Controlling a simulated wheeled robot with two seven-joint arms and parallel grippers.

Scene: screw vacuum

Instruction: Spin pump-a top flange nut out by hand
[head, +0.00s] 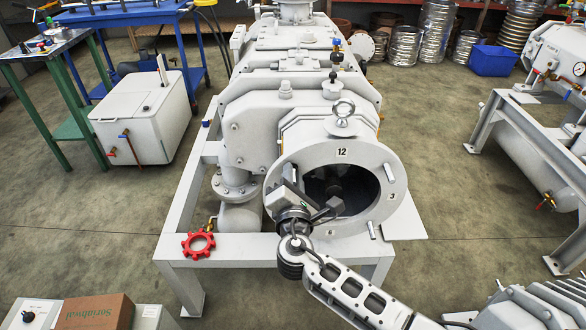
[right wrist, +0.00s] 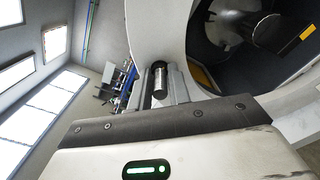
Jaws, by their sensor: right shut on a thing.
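The near pump (head: 300,70) carries a round grey end flange (head: 287,158) with an open dark bore. Its face bears a 12 at the top, and an eyebolt (head: 343,112) stands above it. My right gripper (head: 304,192) is at the flange's left side, in front of the rim and bore edge. In the right wrist view a short metal stud end (right wrist: 159,79) stands at the jaws, close to the flange. My right gripper is shut on what seems to be the nut there; the jaws mostly hide it. My left gripper is not in view.
Other studs stick out on the flange's right (head: 392,172) and lower right (head: 372,230). A red handwheel (head: 198,245) sits on the front frame. A second pump (head: 540,110) stands at right, with open floor between. A brown box (head: 95,312) is at lower left.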

